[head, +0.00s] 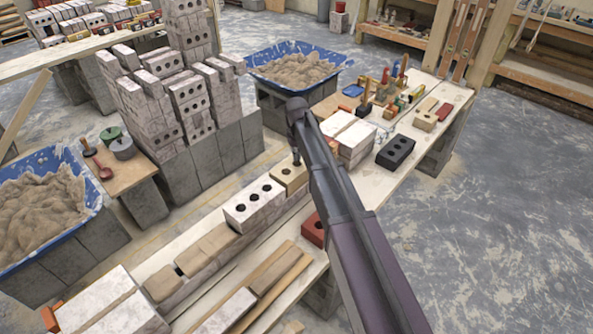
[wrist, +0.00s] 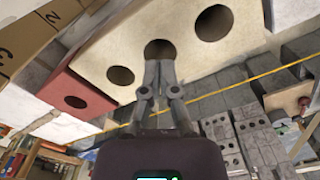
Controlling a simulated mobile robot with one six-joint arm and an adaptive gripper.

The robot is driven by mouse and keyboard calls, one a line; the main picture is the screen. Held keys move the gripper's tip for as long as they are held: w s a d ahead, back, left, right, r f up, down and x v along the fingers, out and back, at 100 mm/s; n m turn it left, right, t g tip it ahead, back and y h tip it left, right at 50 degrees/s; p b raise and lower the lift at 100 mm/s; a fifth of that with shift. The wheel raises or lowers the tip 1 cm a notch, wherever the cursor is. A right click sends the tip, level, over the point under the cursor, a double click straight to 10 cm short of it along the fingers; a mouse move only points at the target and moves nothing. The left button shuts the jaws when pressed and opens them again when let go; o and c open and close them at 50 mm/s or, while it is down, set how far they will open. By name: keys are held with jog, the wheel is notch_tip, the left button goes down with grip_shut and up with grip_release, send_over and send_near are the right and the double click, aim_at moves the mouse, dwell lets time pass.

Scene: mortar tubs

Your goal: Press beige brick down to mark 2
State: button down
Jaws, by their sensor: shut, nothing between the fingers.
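The beige brick (head: 291,180) lies in the row on the bench, at the end of the white holed brick (head: 253,205). In the wrist view the beige brick (wrist: 100,52) shows its large round holes close up. My gripper (head: 297,162) points down over the beige brick, its fingers shut and empty. In the wrist view the fingertips (wrist: 159,65) lie over the lower edge of a hole; I cannot tell whether they touch the brick. A wooden strip (wrist: 35,35) with a 2 on it shows at the upper left there. The brick's far end is hidden by my arm in the head view.
A red brick (head: 313,230) lies beside the row. A black holed brick (head: 395,151) and tools stand farther along the bench. Blue mortar tubs (head: 300,48) and stacked grey blocks (head: 205,150) stand behind. A yellow line (wrist: 240,85) crosses the wrist view.

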jog(key=shift+f+b, duration=0.85)
jog(key=shift+f, duration=0.1)
jog(key=shift+s+f+b, duration=0.15)
jog(key=shift+f+b, duration=0.2)
jog(key=shift+b, duration=0.05)
dwell(2.9)
jog(key=shift+r, duration=0.2)
jog(key=shift+r+p, duration=2.35)
jog(key=shift+p, duration=0.2)
jog(key=s+d+r+m+p, duration=0.2)
jog(key=s+d+r+p, duration=0.1)
jog(key=s+d, duration=0.8)
jog(key=s+d+r+m+p, duration=0.2)
jog(key=s+d+r+p, duration=0.2)
jog(key=s+d, duration=0.7)
jog(key=s, duration=0.3)
jog(key=shift+s+d, duration=0.4)
